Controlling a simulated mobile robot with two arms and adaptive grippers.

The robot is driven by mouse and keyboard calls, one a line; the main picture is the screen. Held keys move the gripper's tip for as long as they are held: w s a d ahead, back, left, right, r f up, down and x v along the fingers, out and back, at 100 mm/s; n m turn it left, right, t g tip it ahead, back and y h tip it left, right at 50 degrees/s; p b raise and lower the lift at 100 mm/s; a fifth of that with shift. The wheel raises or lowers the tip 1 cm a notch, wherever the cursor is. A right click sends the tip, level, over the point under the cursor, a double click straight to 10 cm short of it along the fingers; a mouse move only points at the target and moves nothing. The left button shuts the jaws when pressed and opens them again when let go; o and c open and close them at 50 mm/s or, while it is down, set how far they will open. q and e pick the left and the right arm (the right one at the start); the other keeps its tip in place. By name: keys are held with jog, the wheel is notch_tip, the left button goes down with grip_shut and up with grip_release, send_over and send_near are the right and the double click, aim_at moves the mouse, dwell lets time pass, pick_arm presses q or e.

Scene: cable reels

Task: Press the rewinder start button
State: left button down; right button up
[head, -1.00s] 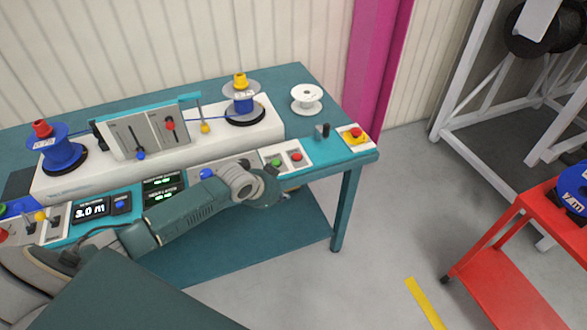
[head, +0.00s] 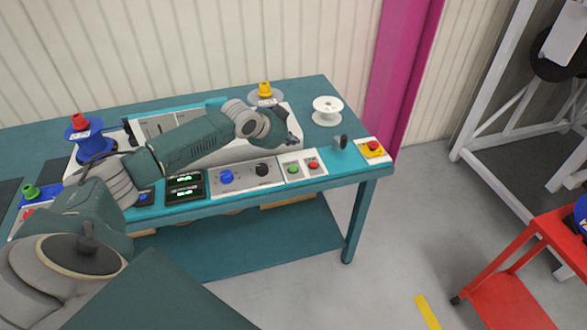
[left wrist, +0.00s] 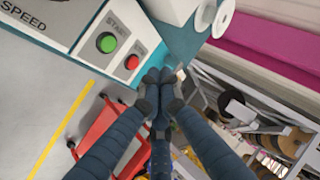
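The green start button (head: 293,169) sits on a light panel at the bench's front edge, left of the red stop button (head: 313,165). In the left wrist view the green button (left wrist: 106,42), labelled START, is left of the red button (left wrist: 131,62). My left gripper (head: 293,139) is above the bench, behind the two buttons in the head view. In the left wrist view its fingertips (left wrist: 158,76) are together with nothing between them, to the right of and below the buttons. My right gripper is not in view.
The speed panel with a blue knob (head: 227,177) and a black knob (head: 262,170) lies left of the buttons. A black lever (head: 341,142) and a red emergency button on yellow (head: 373,147) lie right. A white spool (head: 326,108) stands behind. A red cart (head: 510,265) is at right.

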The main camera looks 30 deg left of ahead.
pick_arm(q)
jog(key=shift+f, duration=0.15)
jog(key=b, duration=0.7)
send_over(292, 170)
notch_tip(292, 170, down, 7)
jog(key=shift+w+r, duration=0.1)
jog(key=shift+r, duration=0.1)
jog(key=shift+f+b, duration=0.3)
jog(key=shift+f, duration=0.65)
jog(key=shift+f, duration=0.1)
jog(key=shift+f, duration=0.3)
